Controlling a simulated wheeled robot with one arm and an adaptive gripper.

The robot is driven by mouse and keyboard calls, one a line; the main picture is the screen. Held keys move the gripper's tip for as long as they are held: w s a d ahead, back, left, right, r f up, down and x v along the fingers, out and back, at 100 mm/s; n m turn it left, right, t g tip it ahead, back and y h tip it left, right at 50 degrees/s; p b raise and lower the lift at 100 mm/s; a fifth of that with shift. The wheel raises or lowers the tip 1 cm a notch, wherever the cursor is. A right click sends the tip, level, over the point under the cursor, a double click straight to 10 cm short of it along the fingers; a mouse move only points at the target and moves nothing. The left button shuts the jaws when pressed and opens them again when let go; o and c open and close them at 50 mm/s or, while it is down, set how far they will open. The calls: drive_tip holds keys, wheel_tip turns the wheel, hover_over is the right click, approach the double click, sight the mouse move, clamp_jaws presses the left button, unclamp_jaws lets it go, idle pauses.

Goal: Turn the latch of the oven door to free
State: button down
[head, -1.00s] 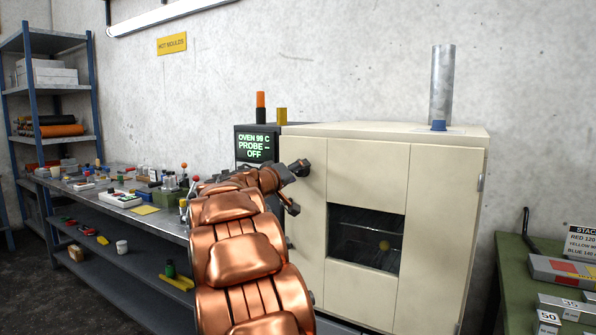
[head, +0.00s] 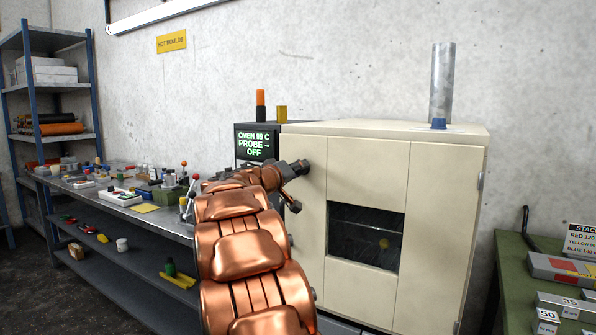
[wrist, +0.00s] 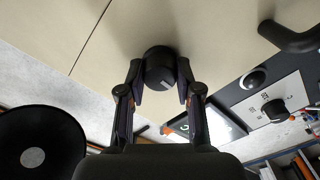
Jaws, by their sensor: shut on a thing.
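The cream oven (head: 365,155) stands against the wall with its door closed. The latch is a round black knob (wrist: 160,66) with a pale mark, on the cream front in the wrist view. My gripper (wrist: 160,82) is shut on this knob, one finger on each side. In the head view, my gripper (head: 298,168) reaches the oven's upper left front. My copper arm hides part of the oven's left side, and the gripper mostly hides the knob there.
A black bar handle (wrist: 288,38) sticks out near the gripper. A panel with a dark knob (wrist: 274,111) lies beside it. A cluttered bench (head: 150,214) is left; a green table (head: 515,258) is right.

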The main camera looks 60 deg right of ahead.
drive_tip(key=shift+n, duration=0.3)
drive_tip(key=shift+n+p, duration=4.45)
drive_tip(key=shift+n, duration=4.25)
drive_tip(key=shift+f, duration=0.1)
drive_tip(key=c, duration=0.8)
unclamp_jaws()
drive_tip(key=shift+a, duration=0.1)
drive_tip(key=a, duration=1.1)
drive_tip(key=shift+s+a, duration=0.25)
drive_tip(key=shift+a, duration=0.15)
